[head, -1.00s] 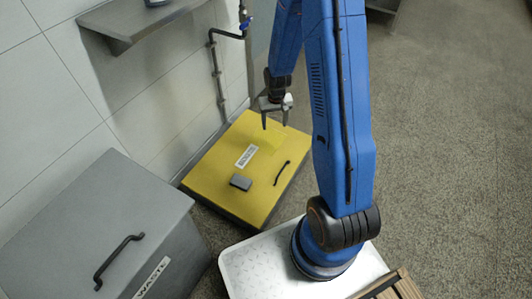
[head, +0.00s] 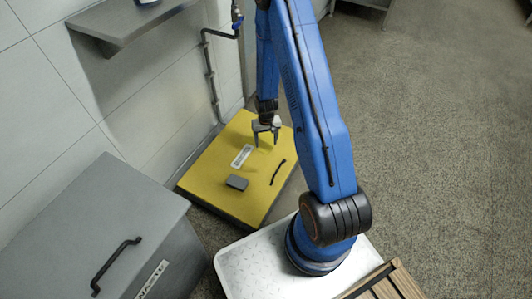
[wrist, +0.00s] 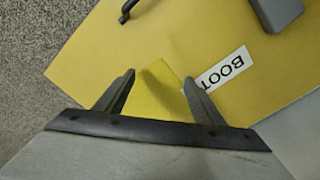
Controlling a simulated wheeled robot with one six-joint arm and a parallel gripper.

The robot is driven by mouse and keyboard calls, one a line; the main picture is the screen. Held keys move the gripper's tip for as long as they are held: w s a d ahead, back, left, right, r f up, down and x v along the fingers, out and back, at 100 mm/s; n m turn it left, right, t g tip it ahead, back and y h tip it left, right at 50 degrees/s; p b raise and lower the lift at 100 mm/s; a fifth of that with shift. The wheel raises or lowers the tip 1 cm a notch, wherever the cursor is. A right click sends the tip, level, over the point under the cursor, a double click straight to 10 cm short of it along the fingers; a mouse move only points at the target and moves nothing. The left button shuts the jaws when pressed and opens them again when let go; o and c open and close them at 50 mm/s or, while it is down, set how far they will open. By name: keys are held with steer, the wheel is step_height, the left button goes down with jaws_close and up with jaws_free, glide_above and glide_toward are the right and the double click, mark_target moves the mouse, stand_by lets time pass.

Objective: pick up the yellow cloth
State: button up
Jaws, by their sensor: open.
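The yellow cloth (wrist: 158,102) is a small, brighter yellow patch lying on the yellow lid of a low box (wrist: 120,45). In the wrist view it shows between my fingers and runs down behind the gripper body, which hides its near part. My gripper (wrist: 159,77) is open with nothing held, its two fingers on either side of the cloth. In the head view my gripper (head: 266,145) hangs over the far part of the box lid (head: 215,165), and the cloth is hard to tell from the lid. The gap between fingertips and cloth is unclear.
The lid carries a white label (head: 242,156), a grey block (head: 237,183) and a dark handle (head: 278,173). A grey waste bin (head: 90,215) stands at left. A wall pipe (head: 212,85) and a grey shelf (head: 125,22) are near the wall. Open floor lies right.

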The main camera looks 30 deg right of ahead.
steer(key=shift+f, duration=2.8)
steer(key=shift+f, duration=0.1)
jaws_close()
step_height(320, 180, up, 12)
step_height(320, 180, up, 9)
glide_above(266, 152)
steer(key=shift+s, duration=0.1)
